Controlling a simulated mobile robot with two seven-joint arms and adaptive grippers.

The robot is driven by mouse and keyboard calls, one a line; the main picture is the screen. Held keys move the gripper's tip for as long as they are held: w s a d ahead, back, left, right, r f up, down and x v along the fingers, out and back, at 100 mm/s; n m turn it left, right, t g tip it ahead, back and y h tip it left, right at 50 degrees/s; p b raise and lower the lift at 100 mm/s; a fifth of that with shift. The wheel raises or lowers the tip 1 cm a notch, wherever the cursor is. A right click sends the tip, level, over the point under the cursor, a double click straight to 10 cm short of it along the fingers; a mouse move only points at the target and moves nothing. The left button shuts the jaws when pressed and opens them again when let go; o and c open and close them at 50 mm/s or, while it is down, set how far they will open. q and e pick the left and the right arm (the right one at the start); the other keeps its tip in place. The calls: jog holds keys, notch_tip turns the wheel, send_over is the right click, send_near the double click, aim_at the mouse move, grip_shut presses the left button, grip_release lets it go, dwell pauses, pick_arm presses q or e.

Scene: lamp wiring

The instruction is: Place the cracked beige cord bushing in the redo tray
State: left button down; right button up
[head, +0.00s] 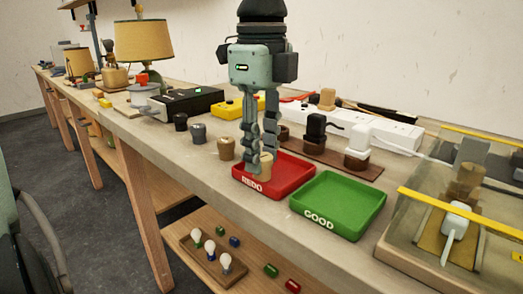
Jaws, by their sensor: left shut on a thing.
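The red redo tray (294,183), marked REDO, sits near the front edge of the bench. My left gripper (260,168) points straight down over the left part of this tray. It is shut on a small beige cord bushing (266,163), which is low inside the tray's outline. I cannot tell whether the bushing touches the tray floor, and no crack can be made out at this size. My right gripper is not in view.
A green tray (338,203) marked GOOD stands just right of the red one. A white power strip (388,130) lies behind. A clear-walled fixture (455,215) is at right.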

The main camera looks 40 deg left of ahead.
pick_arm(q)
jog(key=shift+f, duration=0.25)
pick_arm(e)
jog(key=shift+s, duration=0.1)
pick_arm(q)
jog(key=shift+f, duration=0.1)
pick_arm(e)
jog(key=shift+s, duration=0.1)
pick_arm(q)
jog(key=c, duration=1.6)
grip_release()
jog(key=o, duration=0.4)
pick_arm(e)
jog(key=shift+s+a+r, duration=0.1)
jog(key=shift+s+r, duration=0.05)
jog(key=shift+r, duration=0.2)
